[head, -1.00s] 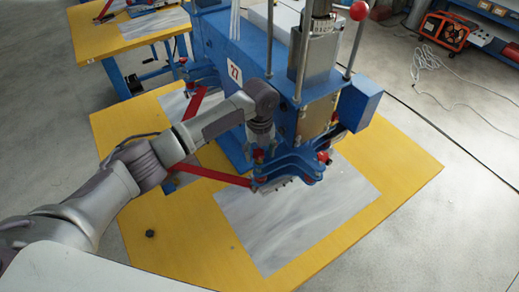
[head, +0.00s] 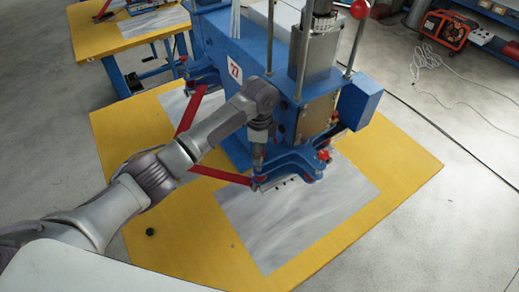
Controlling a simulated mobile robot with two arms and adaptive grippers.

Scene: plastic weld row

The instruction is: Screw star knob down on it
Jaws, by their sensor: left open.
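My left arm reaches in from the left to the blue machine (head: 235,65). My left gripper (head: 258,164) points down at the near left end of the blue clamp bracket (head: 295,160), low on the machine. It is open; its fingers are small and partly merge with the bracket, so I cannot tell whether a knob is between them. A red knob (head: 324,155) shows at the bracket's right end. A small dark knob-like piece (head: 150,232) lies on the yellow table, away from the gripper. My right gripper is not in view.
The yellow table (head: 400,195) carries a grey plate (head: 275,235), bare at the front. Red lever arms (head: 218,176) stick out left of the machine. A red ball handle (head: 359,9) stands at the top. Another yellow table (head: 97,40) is behind.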

